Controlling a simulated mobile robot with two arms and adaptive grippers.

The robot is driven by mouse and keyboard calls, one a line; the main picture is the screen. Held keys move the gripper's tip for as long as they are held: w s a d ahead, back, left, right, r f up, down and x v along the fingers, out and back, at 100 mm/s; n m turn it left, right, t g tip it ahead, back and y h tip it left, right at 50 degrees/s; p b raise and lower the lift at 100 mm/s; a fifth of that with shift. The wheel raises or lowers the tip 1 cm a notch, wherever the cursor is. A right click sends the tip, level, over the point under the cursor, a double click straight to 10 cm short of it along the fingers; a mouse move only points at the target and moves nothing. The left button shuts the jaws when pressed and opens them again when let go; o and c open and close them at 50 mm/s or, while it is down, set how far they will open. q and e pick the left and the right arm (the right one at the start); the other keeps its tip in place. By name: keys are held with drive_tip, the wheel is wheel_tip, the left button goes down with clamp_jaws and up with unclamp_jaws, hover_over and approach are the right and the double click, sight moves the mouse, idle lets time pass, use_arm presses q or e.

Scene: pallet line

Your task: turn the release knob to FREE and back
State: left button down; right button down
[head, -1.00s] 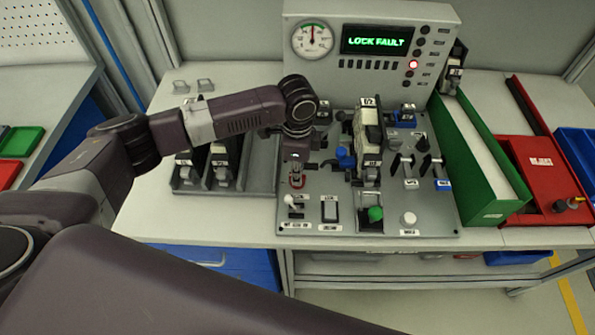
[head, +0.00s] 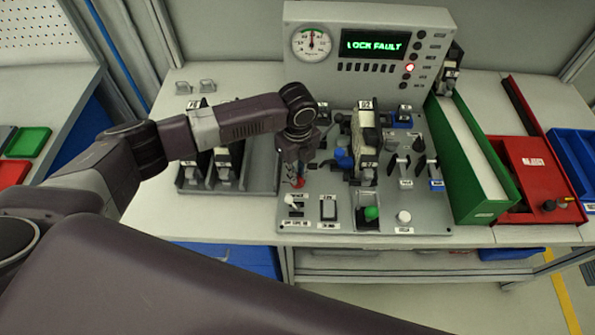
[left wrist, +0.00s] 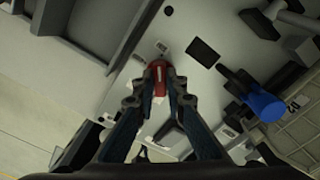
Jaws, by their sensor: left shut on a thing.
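The red release knob (head: 298,183) is on the left part of the grey control panel (head: 385,214). My left gripper (head: 296,172) points down at it, and its fingers cover part of the knob. In the left wrist view, the two fingertips of my left gripper (left wrist: 160,92) close on both sides of the red knob (left wrist: 160,72), which has a pale mark on top. I cannot read which way the knob points or its labels. The display (head: 375,44) reads LOCK FAULT, and a red lamp (head: 410,68) is lit. My right gripper is out of view.
A white toggle (head: 291,200), a dark rocker switch (head: 328,209) and a green button (head: 371,213) lie near the knob. A blue knob (head: 343,158) and upright levers stand to its right. A green bin (head: 484,208) and red tray (head: 535,160) are farther right.

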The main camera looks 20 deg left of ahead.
use_arm(q)
drive_tip(key=shift+r+m, duration=0.1)
drive_tip(key=shift+m, duration=0.6)
drive_tip(key=c, duration=2)
unclamp_jaws()
drive_tip(key=shift+o, duration=0.2)
wheel_tip(320, 180, up, 12)
